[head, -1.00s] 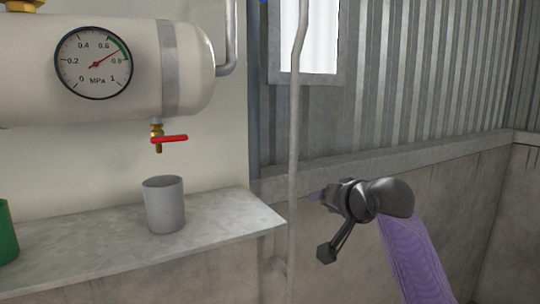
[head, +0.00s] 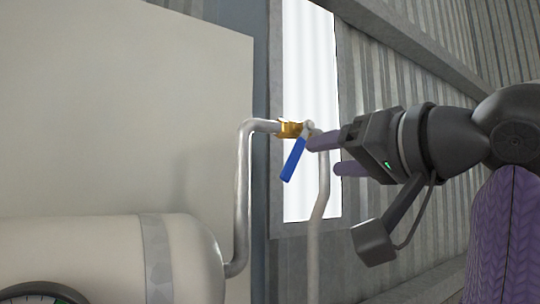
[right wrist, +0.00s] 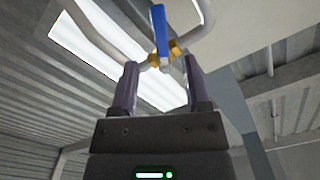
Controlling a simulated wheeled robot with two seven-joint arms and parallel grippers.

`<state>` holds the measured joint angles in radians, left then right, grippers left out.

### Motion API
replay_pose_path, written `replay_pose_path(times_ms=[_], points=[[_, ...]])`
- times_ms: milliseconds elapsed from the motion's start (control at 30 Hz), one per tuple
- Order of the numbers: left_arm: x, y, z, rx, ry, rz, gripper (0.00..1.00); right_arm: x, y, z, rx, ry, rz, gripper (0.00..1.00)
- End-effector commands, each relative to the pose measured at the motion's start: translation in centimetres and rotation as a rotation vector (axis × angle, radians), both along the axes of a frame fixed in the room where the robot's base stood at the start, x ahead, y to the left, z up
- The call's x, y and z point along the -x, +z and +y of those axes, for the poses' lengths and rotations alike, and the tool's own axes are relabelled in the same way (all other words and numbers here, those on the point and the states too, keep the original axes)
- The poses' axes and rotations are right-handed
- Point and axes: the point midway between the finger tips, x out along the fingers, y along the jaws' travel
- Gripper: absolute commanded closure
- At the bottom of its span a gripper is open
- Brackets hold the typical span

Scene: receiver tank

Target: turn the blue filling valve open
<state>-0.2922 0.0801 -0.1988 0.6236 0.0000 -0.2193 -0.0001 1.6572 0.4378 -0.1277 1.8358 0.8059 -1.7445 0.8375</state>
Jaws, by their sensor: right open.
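The blue filling valve handle (head: 294,158) hangs down and slightly left from a brass valve body (head: 290,129) on a grey pipe. In the right wrist view the blue handle (right wrist: 159,30) and the brass body (right wrist: 154,60) lie just beyond my fingertips, between their lines. My right gripper (head: 330,155) is open and empty, just right of the valve, its upper fingertip close to the valve's pivot. I cannot tell whether that fingertip touches it. It also shows in the right wrist view (right wrist: 161,75), fingers apart. My left gripper is not in view.
The pale receiver tank (head: 100,255) with a grey band lies at the lower left. A bright window (head: 300,75) and corrugated wall stand behind.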

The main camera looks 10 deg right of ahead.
Motion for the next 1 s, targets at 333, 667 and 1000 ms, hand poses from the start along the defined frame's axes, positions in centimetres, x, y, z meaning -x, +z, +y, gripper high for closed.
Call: replay_pose_path(times_ms=[333, 667, 1000], points=[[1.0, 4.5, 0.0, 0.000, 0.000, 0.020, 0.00, -7.2, 0.4, 2.6, -0.001, 0.001, 0.007, 0.40], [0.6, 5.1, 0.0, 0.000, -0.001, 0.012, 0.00, -9.0, -0.2, 3.2, 0.000, 0.000, 0.002, 0.40], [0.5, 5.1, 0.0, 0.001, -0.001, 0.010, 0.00, -8.9, -0.2, 3.2, 0.000, 0.000, 0.002, 0.95]])
